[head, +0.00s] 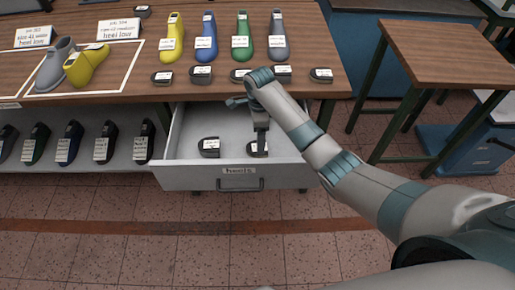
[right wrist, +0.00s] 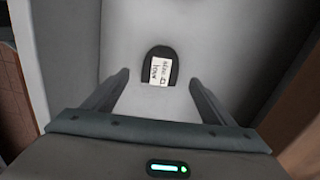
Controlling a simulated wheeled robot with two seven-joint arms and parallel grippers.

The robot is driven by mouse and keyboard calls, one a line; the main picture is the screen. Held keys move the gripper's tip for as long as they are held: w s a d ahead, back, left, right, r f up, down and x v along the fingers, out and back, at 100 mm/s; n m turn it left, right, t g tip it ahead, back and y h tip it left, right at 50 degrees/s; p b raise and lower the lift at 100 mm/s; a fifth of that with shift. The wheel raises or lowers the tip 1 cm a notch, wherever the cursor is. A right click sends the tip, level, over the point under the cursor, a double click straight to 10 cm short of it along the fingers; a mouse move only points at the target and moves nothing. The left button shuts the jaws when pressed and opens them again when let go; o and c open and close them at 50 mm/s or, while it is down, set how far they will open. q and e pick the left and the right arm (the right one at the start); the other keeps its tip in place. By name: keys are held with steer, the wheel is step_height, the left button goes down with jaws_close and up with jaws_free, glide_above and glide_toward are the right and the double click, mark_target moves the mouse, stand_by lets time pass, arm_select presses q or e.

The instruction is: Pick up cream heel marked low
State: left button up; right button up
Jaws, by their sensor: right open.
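A small dark heel piece (right wrist: 149,56) with a white label (right wrist: 160,71) lies on the drawer floor, centred ahead of my fingertips in the right wrist view. The label seems to end in "low"; no cream-coloured heel shows. In the head view this heel (head: 258,150) is at the right in the open drawer, partly hidden by my gripper. My right gripper (right wrist: 158,82) is open and empty, its fingers either side of the heel in the picture and apart from it. It also shows in the head view (head: 260,141), pointing down into the drawer. My left gripper is not in view.
Another dark labelled heel (head: 209,147) lies left in the grey drawer (head: 185,178). Several dark heels and upright coloured lasts (head: 242,38) stand on the wooden bench (head: 120,85) above. A shelf left of the drawer holds several dark lasts (head: 70,142).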

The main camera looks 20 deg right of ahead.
stand_by(0.3)
steer(key=shift+w+a+f+p, duration=0.1)
steer(key=shift+a+f+p, duration=0.1)
steer(key=shift+f, duration=0.65)
steer(key=shift+a+f+p, duration=0.1)
steer(key=shift+f+p, duration=0.05)
steer(key=shift+f, duration=0.75)
steer(key=shift+w+a+f+p, duration=0.1)
steer(key=shift+f+p, duration=0.1)
steer(key=shift+f, duration=0.65)
steer(key=c, duration=1.2)
